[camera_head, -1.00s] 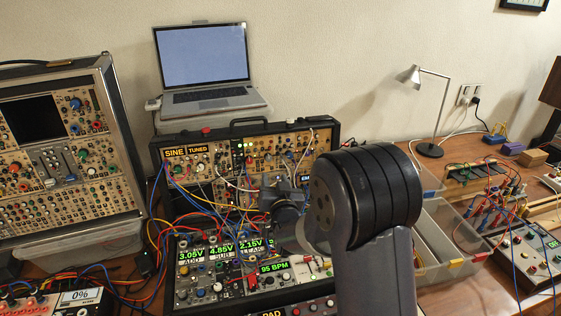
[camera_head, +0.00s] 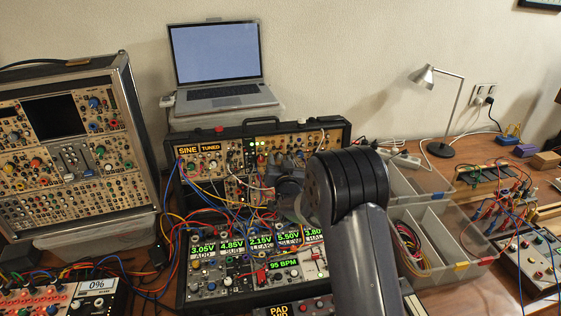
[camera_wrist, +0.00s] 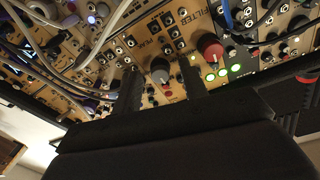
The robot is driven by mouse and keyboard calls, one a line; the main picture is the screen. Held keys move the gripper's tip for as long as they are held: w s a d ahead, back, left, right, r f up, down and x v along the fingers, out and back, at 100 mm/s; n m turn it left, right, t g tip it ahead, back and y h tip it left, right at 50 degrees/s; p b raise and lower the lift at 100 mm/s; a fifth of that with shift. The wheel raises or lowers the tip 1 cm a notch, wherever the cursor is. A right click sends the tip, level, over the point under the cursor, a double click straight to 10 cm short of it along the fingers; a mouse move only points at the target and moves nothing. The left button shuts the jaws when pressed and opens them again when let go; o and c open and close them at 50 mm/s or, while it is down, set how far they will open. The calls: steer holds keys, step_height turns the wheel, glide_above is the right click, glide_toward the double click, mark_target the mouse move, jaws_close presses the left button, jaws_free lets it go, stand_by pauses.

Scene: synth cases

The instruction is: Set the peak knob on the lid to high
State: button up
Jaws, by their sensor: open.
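In the wrist view the peak knob (camera_wrist: 160,70), grey with a reddish base, sits on the tan panel below the PEAK and FILTER lettering. My gripper (camera_wrist: 159,72) is open, and its two dark fingers show on either side of the knob. I cannot tell how far the fingertips are from the panel. A larger red knob (camera_wrist: 210,47) is just right of the right finger. In the head view the lid (camera_head: 297,141) stands upright at the back of the synth case. My arm covers its right part, and the peak knob is hidden there.
Patch cables (camera_head: 215,190) hang in front of the lid. The lower panel (camera_head: 205,291) with lit displays lies in front. A laptop (camera_head: 215,60) is behind, a tall synth case (camera_head: 75,150) left, and clear bins (camera_head: 445,235) right. Cables (camera_wrist: 60,80) crowd the wrist view's left.

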steer(key=shift+c, duration=0.2)
jaws_close()
